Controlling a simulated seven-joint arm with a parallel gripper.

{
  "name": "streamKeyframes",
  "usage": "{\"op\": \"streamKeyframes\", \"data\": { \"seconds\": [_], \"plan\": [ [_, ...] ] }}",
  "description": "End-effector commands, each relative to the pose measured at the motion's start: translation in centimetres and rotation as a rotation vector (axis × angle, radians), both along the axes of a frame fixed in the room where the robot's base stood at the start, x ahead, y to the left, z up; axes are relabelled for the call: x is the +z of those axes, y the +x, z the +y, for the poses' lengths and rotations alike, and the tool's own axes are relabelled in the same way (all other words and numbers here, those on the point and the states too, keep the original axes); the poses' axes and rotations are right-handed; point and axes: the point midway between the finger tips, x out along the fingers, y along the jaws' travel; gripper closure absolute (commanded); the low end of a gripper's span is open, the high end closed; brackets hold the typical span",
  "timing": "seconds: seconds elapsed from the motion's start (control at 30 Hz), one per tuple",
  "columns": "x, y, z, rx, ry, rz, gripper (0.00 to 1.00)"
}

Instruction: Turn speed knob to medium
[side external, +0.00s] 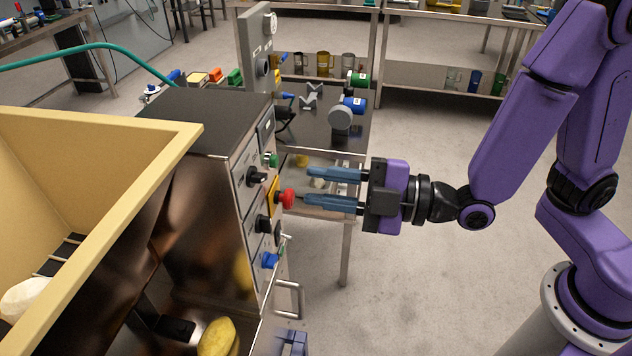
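The dough machine's control panel (250,205) faces right toward my gripper. It has a black knob (257,176) near the top, another black knob (263,223) lower down, and a blue knob (270,260) near the bottom. The labels are too small to read, so I cannot tell which is the speed knob. My gripper (308,186) is open and empty, its two blue fingers pointing left at the panel. The fingertips appear just right of the panel, close to the red button in the picture; I see no clear contact with any knob.
A red mushroom button (286,199) on a yellow plate sticks out between the black knobs. A green button (271,159) is above it. A metal handle (290,299) projects below the panel. A cream hopper (150,145) stands at left. A bench (315,135) with parts stands behind.

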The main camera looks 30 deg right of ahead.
Motion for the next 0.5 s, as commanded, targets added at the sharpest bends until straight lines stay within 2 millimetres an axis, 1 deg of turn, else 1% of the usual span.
{"op": "streamKeyframes", "data": {
  "seconds": [0.2,0.5],
  "plan": [
    [0.1,0.6,0.7,0.001,0.003,-0.001,0.71],
    [0.0,2.1,2.1,0.000,0.002,0.000,0.71]
  ]
}}
